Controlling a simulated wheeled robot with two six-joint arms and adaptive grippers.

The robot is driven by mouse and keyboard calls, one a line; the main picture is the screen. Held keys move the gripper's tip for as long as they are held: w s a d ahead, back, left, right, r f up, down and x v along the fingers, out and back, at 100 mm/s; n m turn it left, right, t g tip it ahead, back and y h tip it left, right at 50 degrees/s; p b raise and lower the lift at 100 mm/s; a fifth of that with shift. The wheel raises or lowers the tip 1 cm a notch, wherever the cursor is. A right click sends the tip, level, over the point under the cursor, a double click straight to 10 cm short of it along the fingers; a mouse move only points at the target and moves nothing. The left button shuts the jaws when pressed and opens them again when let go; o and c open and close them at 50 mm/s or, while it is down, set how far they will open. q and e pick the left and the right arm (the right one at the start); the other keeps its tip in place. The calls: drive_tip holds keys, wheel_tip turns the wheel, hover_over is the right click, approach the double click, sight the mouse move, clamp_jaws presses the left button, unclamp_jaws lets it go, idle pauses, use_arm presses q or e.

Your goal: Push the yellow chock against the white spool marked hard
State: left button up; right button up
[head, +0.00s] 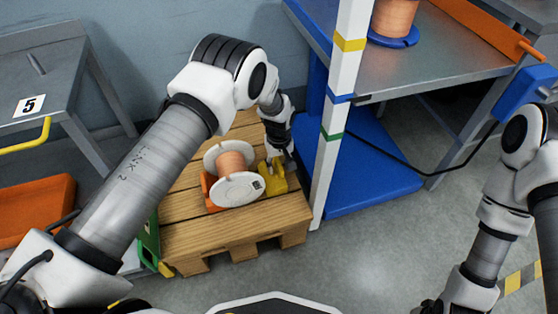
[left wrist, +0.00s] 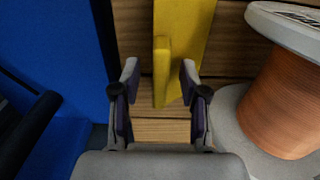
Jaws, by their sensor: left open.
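A spool with white flanges and copper winding (head: 238,188) lies on its side on a wooden pallet. One flange has a small dark mark, too small to read. The yellow chock (head: 275,181) sits on the pallet at the spool's right; I cannot tell whether they touch. My left gripper (head: 281,157) is open, low over the chock. In the left wrist view, the left fingers (left wrist: 160,78) stand apart on either side of the chock's upright yellow fin (left wrist: 161,72), with the spool (left wrist: 285,105) to the right. My right arm shows, but its gripper is outside the picture.
An orange chock (head: 211,192) is at the spool's left. A striped white post (head: 341,110) stands close right of the pallet (head: 240,238), beside a blue base (head: 370,180) under a metal table (head: 430,65). An orange bin (head: 35,210) is at left. Floor in front is clear.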

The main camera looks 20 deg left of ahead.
use_arm(q)
clamp_jaws()
idle(0.3)
unclamp_jaws()
drive_tip(key=shift+r, duration=0.15)
wheel_tip(320, 180, up, 12)
drive_tip(key=shift+f, duration=0.1)
drive_tip(key=shift+s+f, duration=0.1)
drive_tip(key=shift+s, duration=0.05)
